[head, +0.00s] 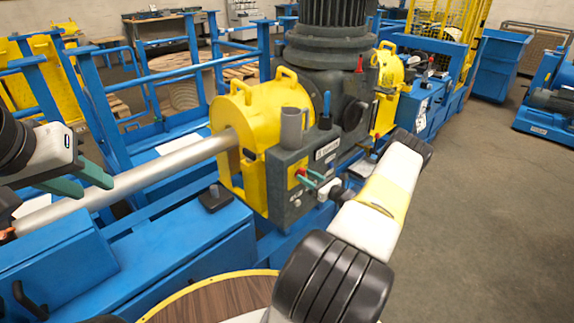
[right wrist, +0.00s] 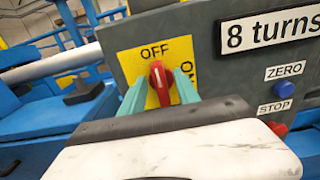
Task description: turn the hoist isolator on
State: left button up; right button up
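The hoist isolator is a red knob (right wrist: 157,82) on a yellow plate marked OFF above and ON to the right, on a grey box. In the right wrist view its handle stands upright, pointing to OFF. My right gripper (right wrist: 160,94) is open, with one green finger on each side of the knob; gaps show between fingers and knob, and I cannot tell how deep they reach. In the head view my right gripper (head: 314,181) is at the yellow plate on the grey box (head: 290,197). My left gripper (head: 80,181) is open and empty at the far left.
A silver shaft (head: 150,175) runs into a yellow guard (head: 238,125), near my left gripper. A blue ZERO button (right wrist: 282,89) and a red STOP button (right wrist: 277,129) sit right of the isolator. Open floor (head: 480,200) lies to the right.

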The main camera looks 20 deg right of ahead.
jog(key=shift+w+a, duration=0.15)
jog(key=shift+w, duration=0.2)
grip_shut()
jog(key=shift+w+d+f+m, duration=0.1)
jog(key=shift+d+f+m, duration=0.1)
jog(key=shift+m, duration=2.75)
jog(key=shift+w+d+f+m, duration=0.1)
jog(key=shift+d+f+m, duration=0.05)
jog(key=shift+m, duration=2.85)
jog(key=shift+d+f+m, duration=0.2)
jog(key=shift+m, duration=2.75)
